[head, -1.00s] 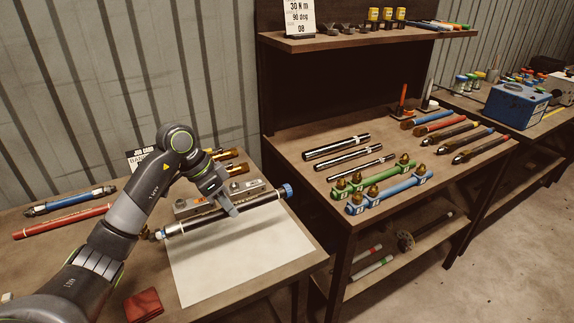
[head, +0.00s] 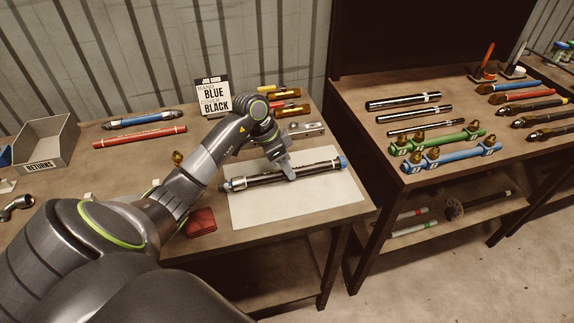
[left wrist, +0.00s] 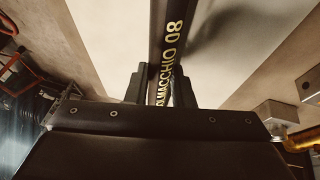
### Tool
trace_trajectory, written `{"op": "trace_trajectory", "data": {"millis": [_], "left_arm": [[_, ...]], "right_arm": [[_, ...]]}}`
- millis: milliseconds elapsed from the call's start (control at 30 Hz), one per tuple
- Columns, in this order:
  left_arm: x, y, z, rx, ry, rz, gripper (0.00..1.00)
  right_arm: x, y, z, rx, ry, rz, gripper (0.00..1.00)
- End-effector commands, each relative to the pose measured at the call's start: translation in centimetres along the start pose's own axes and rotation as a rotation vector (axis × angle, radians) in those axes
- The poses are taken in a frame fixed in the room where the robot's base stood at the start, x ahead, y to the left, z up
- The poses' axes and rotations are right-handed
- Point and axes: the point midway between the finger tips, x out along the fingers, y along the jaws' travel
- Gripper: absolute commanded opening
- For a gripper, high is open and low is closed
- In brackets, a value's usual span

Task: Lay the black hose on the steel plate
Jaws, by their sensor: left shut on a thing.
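The black hose (head: 262,178) has fittings at its ends and blue at its right end. It lies lengthwise over the back part of the pale flat steel plate (head: 300,208) on the near table. My left gripper (head: 290,176) points down and is shut around the hose, right of its middle. In the left wrist view the hose (left wrist: 172,40) with yellow print passes between the two fingers (left wrist: 160,85). I cannot tell whether the hose touches the plate or hangs just above it. My right gripper is not in view.
A job card (head: 212,96) reading band blue, cover black stands behind. A red hose (head: 140,137), a dark red cloth (head: 201,222) and a returns bin (head: 45,145) are on the table. The plate's front is clear.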

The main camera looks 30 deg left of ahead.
Motion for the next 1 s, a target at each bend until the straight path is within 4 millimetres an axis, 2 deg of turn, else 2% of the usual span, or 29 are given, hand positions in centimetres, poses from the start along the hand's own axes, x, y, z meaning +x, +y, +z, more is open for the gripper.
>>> {"op": "trace_trajectory", "data": {"millis": [67,833,867,1000], "left_arm": [[0.4,0.0,0.2,0.001,0.001,0.001,0.00],[1.9,-0.3,0.9,0.000,-0.002,0.003,0.00],[2.0,-0.3,1.0,-0.002,-0.004,0.005,0.23],[2.1,-0.3,1.1,-0.004,-0.006,0.005,0.41]], "right_arm": [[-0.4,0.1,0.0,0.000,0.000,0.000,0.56],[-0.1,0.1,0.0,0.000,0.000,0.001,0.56],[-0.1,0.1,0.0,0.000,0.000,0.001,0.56],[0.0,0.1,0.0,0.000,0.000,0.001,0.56]]}}
